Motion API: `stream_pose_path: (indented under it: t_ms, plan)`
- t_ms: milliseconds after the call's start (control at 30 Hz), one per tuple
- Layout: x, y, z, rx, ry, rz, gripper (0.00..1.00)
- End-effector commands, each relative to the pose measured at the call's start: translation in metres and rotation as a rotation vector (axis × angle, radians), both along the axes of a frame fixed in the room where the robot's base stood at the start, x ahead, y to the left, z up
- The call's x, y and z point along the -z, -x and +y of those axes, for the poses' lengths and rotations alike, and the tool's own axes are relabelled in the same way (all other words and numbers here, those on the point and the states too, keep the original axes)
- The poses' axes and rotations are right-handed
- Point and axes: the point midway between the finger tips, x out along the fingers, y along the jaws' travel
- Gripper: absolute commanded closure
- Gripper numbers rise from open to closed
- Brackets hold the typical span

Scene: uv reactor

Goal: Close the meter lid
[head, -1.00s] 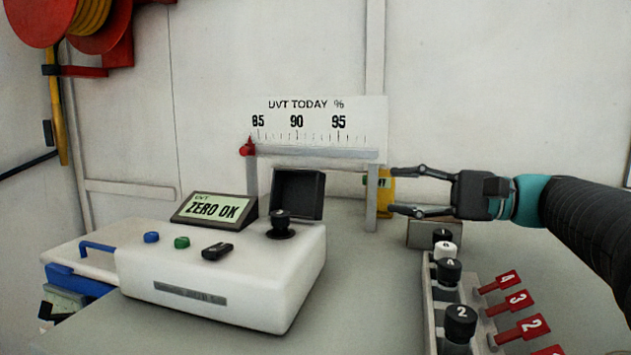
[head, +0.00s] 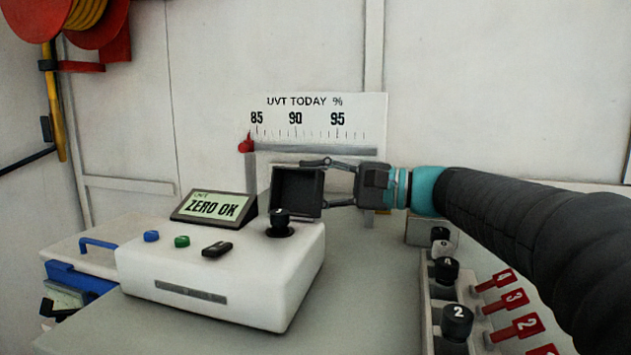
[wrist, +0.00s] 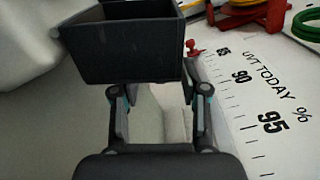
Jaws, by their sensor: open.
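The white meter (head: 225,270) stands on the bench, with a screen (head: 213,207) reading "ZERO OK". Its dark, box-shaped lid (head: 298,188) stands raised at the back right. A black-capped vial (head: 280,222) sits in the round well in front of the lid. My gripper (head: 327,185) is open at the lid's right side, its fingers partly hidden behind the lid. In the wrist view, the lid (wrist: 125,52) is just beyond the fingertips of my gripper (wrist: 158,93). I cannot tell whether they touch it.
A rack (head: 430,300) of numbered, capped vials and red tags stands at the right. The "UVT TODAY %" scale (head: 315,120) with a red pointer (head: 246,144) stands behind the lid. A blue-handled drawer (head: 85,270) is at the left.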

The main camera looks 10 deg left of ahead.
Motion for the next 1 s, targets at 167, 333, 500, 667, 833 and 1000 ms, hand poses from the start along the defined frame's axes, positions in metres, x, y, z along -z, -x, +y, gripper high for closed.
stream_pose_path:
  t_ms: [167,333,500,667,833,1000]
  plan:
    - [0.0001,-0.0002,0.0015,0.0,0.0,0.0,0.56]
    - [0.0,-0.0003,0.0013,0.0,0.0,0.0,0.71]
    - [0.0001,-0.0002,0.0012,0.0,0.0,0.0,1.0]
    - [0.0002,-0.0005,-0.003,0.001,0.0,0.0,1.0]
    - [0.0,0.0001,-0.0001,0.001,0.001,-0.014,1.0]
    - [-0.0029,0.002,0.0011,0.0,0.009,-0.073,1.0]
